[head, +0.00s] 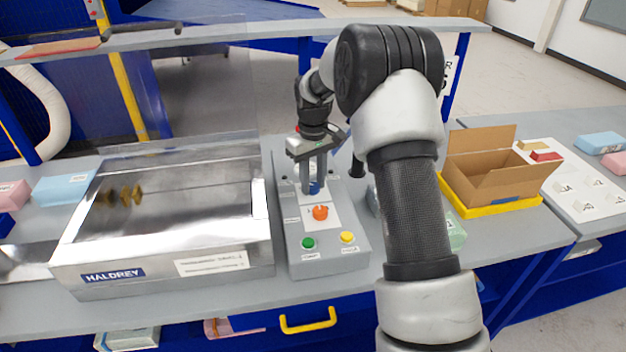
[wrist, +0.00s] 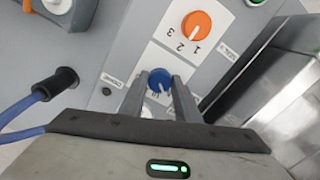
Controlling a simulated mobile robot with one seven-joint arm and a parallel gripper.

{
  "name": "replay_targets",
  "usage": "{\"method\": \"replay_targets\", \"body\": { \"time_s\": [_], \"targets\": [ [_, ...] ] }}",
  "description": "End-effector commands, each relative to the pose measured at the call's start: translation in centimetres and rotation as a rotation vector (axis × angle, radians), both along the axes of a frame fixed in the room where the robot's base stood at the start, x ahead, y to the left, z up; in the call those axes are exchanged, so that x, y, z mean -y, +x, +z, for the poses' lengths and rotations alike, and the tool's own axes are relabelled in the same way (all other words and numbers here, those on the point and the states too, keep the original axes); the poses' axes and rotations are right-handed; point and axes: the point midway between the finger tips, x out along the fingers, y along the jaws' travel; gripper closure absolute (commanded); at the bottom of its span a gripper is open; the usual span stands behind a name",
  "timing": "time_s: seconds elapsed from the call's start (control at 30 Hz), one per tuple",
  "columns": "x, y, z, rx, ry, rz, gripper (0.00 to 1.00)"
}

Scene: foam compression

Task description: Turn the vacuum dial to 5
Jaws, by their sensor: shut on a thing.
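A grey control box (head: 350,262) stands on the bench, with a blue dial (head: 314,189) towards its back and an orange dial (head: 320,212) in front of it. My gripper (head: 313,184) points down over the blue dial. In the wrist view my gripper (wrist: 160,88) has one finger on each side of the blue dial (wrist: 158,78) and is shut on it. The scale around the blue dial is mostly hidden by the fingers, so its setting cannot be read. The orange dial (wrist: 196,26) beside it has the figures 1, 2 and 3.
Green (head: 308,243) and yellow (head: 347,237) buttons sit at the box's front. A steel machine marked HALDREY (head: 110,277) stands close on the left. An open cardboard box (head: 500,185) is on the right. A black plug with a blue cable (wrist: 50,88) enters the control box.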

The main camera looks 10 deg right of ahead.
Motion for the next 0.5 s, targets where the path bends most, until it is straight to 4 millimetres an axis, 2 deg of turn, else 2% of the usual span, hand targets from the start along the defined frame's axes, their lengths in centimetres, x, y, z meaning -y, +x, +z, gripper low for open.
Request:
{"method": "replay_targets", "body": {
  "time_s": [0.2,0.5],
  "targets": [
    [0.03,0.05,0.1,0.001,0.0,0.114,0.93],
    [0.02,0.07,0.08,0.002,0.0,0.182,0.93]
  ]
}}
